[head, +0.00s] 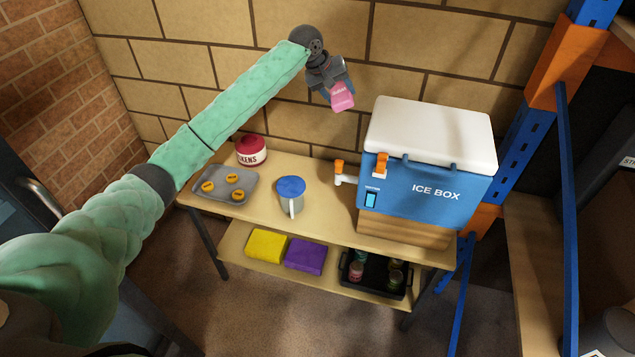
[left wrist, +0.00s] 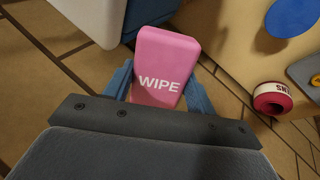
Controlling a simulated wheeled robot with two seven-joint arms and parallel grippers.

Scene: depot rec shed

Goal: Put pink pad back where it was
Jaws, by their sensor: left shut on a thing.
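The pink pad (head: 342,96) is held in my left gripper (head: 333,85), up in front of the block wall and above the table, left of the ice box. In the left wrist view the pad (left wrist: 165,62) shows the word WIPE, and the blue fingers of the left gripper (left wrist: 158,90) are shut on its sides. The pad is clear of the table and touches nothing else that I can see. On the lower shelf a yellow pad (head: 267,246) and a purple pad (head: 305,256) lie side by side. My right gripper is not in view.
The table top (head: 325,225) holds a grey tray (head: 223,194) with several yellow discs, a red and white tin (head: 251,150), a blue-lidded jug (head: 290,194) and the ice box (head: 425,190) with a tap. A black crate (head: 375,278) with several cans stands on the lower shelf (head: 234,247).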

